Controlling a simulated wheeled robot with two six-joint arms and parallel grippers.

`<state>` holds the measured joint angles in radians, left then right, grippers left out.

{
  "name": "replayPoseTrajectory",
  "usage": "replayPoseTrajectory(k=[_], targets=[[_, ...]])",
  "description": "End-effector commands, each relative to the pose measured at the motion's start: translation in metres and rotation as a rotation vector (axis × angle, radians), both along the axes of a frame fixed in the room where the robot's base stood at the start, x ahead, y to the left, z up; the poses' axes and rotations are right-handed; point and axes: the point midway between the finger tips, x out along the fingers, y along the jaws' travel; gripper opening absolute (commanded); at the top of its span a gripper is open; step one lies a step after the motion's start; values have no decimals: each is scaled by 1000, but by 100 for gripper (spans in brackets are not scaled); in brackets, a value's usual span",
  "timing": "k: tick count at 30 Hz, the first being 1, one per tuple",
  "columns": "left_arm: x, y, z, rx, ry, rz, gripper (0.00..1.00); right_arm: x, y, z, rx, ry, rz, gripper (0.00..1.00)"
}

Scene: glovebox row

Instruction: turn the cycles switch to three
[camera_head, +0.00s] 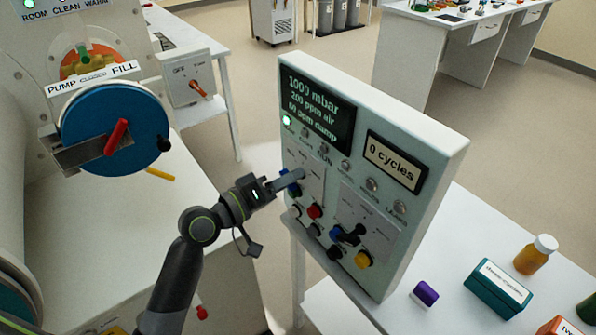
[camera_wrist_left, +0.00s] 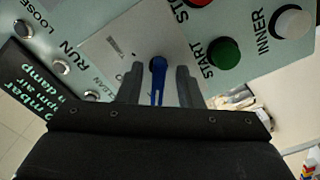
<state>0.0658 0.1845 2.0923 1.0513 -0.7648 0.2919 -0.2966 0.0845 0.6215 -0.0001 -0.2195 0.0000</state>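The white control panel (camera_head: 400,235) stands upright on the table, with a small display reading "0 cycles" (camera_head: 394,161). My left gripper (camera_head: 298,176) is at the panel's left switch plate. In the left wrist view its two fingers (camera_wrist_left: 160,72) stand apart, one on each side of a blue switch lever (camera_wrist_left: 158,72), with gaps showing beside the lever. A second switch, with a dark and blue lever (camera_head: 350,235), sits on the right plate below the cycles display. The small plate lettering is too blurred to tell which switch sets cycles. My right gripper is not in view.
Red, green and white buttons lie near the levers; a green START button (camera_wrist_left: 224,53) is close to my right-hand finger in the wrist view. A purple block (camera_head: 425,293), a teal box (camera_head: 497,290) and an amber bottle (camera_head: 536,255) stand right of the panel.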

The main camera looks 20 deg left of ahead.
Motion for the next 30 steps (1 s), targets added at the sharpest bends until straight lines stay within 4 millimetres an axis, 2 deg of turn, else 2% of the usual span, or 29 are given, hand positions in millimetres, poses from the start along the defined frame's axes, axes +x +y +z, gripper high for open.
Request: replayPoseTrajectory(k=[7,12,15,23,30], targets=[[0,0,0,0,0,0,31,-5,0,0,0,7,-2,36],[0,0,0,1,1,1,9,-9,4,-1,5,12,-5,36],[0,0,0,1,1,1,0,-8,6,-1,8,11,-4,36],[0,0,-1,12,-9,0,0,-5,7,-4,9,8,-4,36],[0,0,-3,92,-72,-2,0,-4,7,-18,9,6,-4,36]])
